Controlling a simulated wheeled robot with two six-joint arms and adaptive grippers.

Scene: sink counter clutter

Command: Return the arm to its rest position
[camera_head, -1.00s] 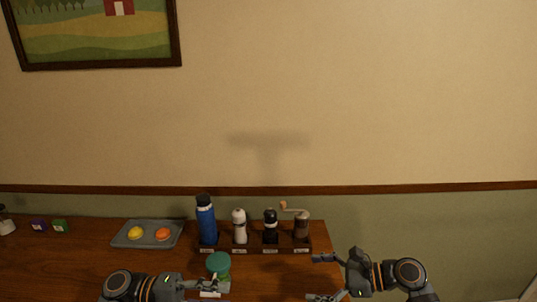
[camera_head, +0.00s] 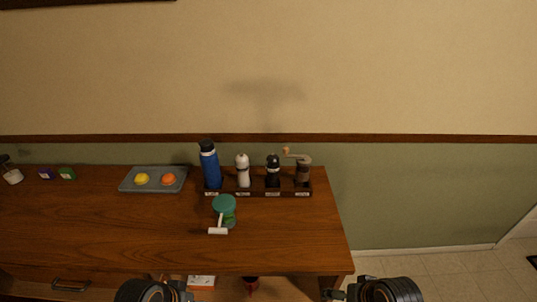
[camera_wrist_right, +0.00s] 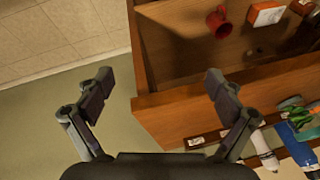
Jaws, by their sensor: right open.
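My right arm (camera_head: 385,290) is at the bottom edge of the head view, beyond the counter's front right corner. In the right wrist view my right gripper (camera_wrist_right: 160,92) is open, its two fingers wide apart with nothing between them. The counter's wooden edge shows beyond the fingers. My left arm (camera_head: 150,291) is at the bottom edge of the head view, in front of the counter. Only a small part of my left gripper (camera_head: 184,290) shows there, and its fingers cannot be made out.
A green-topped item with a white handle (camera_head: 224,208) stands on the counter (camera_head: 120,225). Behind it, a rack (camera_head: 258,193) holds a blue bottle (camera_head: 209,168) and several grinders. A grey tray (camera_head: 160,188) is at left. A red mug (camera_wrist_right: 219,22) is below the countertop.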

